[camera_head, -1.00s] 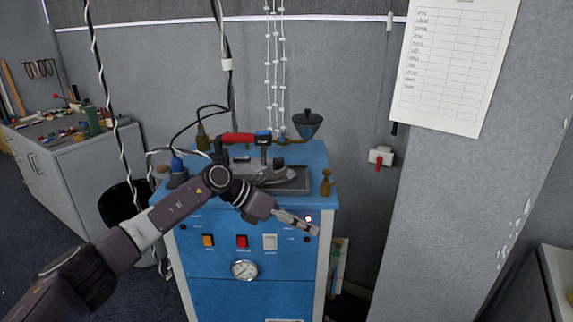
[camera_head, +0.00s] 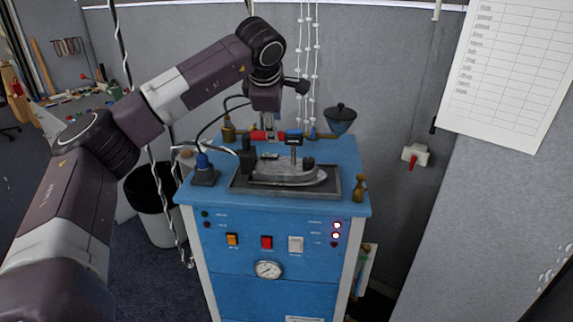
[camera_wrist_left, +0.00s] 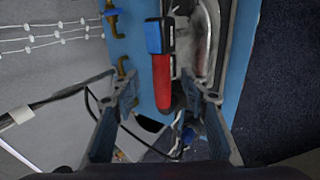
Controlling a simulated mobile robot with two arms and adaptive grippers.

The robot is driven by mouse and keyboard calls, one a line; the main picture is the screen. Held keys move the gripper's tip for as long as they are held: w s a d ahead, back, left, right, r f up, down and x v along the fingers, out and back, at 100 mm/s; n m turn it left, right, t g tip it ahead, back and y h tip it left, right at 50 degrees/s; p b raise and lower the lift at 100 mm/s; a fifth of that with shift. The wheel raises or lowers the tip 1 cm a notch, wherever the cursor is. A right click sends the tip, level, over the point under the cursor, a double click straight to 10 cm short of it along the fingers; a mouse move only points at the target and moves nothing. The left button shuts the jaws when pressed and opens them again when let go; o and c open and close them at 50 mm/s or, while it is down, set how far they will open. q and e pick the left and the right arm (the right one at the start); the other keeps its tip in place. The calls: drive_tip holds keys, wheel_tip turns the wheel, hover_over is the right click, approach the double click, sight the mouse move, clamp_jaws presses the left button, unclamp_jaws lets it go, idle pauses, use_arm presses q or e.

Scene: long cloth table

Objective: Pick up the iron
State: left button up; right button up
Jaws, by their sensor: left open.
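The iron (camera_head: 290,173) has a grey metal body and a red handle with a blue end. It sits in a dark tray (camera_head: 333,193) on top of a blue machine. In the left wrist view the red handle (camera_wrist_left: 162,82) lies lengthwise between the two fingers of my left gripper (camera_wrist_left: 158,78), with room on both sides. In the head view my left gripper (camera_head: 270,118) hangs down above the handle; its fingers are hard to make out there. It is open and holds nothing. My right gripper is not in view.
The blue machine (camera_head: 268,240) has buttons and a gauge. A blue-topped fitting (camera_head: 204,170) stands left of the tray, a brass-coloured piece (camera_head: 359,188) right, and a dark funnel (camera_head: 340,118) behind. Cables and white-beaded cords hang nearby. A bin (camera_head: 150,200) stands at left.

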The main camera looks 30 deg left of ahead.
use_arm(q)
drive_tip(key=p+x, duration=0.2)
drive_tip(key=x, duration=0.3)
drive_tip(key=shift+w+f+p, duration=0.15)
drive_tip(key=shift+f+p, duration=0.15)
drive_tip(key=shift+p, duration=0.1)
drive_tip(key=shift+w+f, duration=0.15)
drive_tip(key=shift+f, duration=0.1)
drive_tip(key=shift+d, duration=0.1)
drive_tip(key=shift+c, duration=0.5)
drive_tip(key=c, duration=1)
clamp_jaws()
drive_tip(key=shift+w+r, duration=0.15)
drive_tip(key=shift+r, duration=0.1)
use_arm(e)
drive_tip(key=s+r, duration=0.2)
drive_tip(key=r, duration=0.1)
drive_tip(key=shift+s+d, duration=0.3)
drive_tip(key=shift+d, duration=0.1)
